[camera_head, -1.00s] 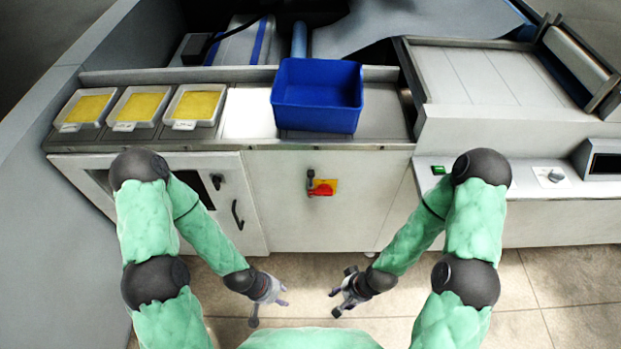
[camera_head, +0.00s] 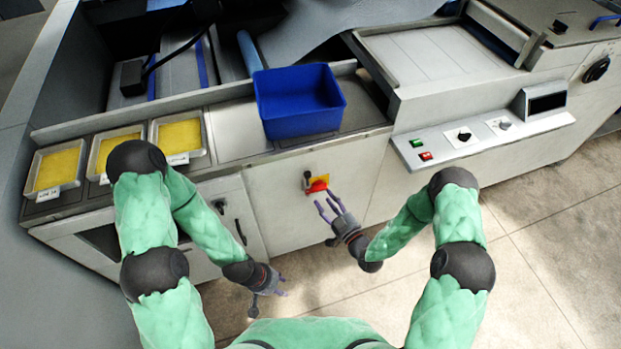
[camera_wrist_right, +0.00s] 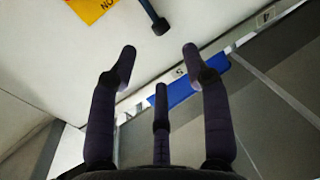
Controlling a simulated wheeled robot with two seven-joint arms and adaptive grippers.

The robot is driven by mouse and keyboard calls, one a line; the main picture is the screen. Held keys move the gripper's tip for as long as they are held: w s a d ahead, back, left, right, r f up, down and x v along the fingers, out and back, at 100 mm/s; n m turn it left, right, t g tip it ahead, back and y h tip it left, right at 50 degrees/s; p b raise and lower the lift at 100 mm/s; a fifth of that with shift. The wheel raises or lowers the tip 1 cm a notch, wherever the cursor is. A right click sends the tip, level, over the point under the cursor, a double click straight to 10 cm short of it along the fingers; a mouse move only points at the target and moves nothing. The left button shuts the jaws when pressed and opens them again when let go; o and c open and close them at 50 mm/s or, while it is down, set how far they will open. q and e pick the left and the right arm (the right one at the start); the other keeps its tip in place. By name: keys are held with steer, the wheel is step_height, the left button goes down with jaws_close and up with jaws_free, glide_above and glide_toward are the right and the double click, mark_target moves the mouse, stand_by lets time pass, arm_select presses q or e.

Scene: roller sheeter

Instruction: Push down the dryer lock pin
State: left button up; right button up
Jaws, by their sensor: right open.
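A dark pin with a knob-like end (camera_head: 307,178) stands out from the white front panel, just left of a red rotary switch (camera_head: 317,185) on a yellow plate; I take it for the lock pin. In the right wrist view, a dark rod with a black end (camera_wrist_right: 155,18) shows at the top, beside the yellow plate (camera_wrist_right: 92,8). My right gripper (camera_head: 328,217) is open and empty, just below and right of the switch, touching nothing that I can make out. Its fingers (camera_wrist_right: 160,65) point towards the panel. My left gripper (camera_head: 271,290) is open and empty, low over the floor.
A blue bin (camera_head: 298,122) stands on the worktop above the panel. Several trays with yellow contents (camera_head: 57,169) lie to its left. A control ledge with buttons and knobs (camera_head: 480,139) juts out at the right. The floor (camera_head: 545,255) in front is clear.

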mark_target(309, 178)
steer(key=b+x, duration=0.1)
steer(key=x, duration=0.9)
steer(key=shift+w+a, duration=0.15)
steer(key=shift+w, duration=0.15)
jaws_close()
